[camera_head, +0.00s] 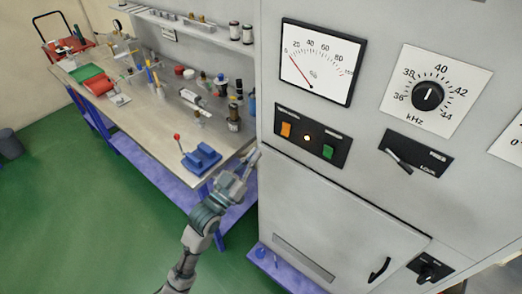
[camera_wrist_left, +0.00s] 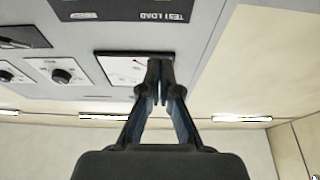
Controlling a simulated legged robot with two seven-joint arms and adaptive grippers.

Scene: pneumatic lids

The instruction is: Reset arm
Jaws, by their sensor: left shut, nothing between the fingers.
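My left gripper (camera_head: 246,165) is at the lower middle of the head view, beside the left edge of the grey cabinet (camera_head: 350,200) and in front of the workbench. In the left wrist view my left gripper (camera_wrist_left: 160,75) shows its two fingers closed together with nothing between them. Behind the fingertips in that view is a white meter panel (camera_wrist_left: 125,68) on the cabinet. I cannot tell whether the gripper touches the cabinet. My right gripper is in neither view.
The cabinet has an analog meter (camera_head: 318,62), a kHz dial (camera_head: 428,96) and a switch panel (camera_head: 312,135). A workbench (camera_head: 150,125) carries several bottles, tools and a blue block (camera_head: 201,158) near its front edge. Green floor (camera_head: 90,220) lies open at lower left.

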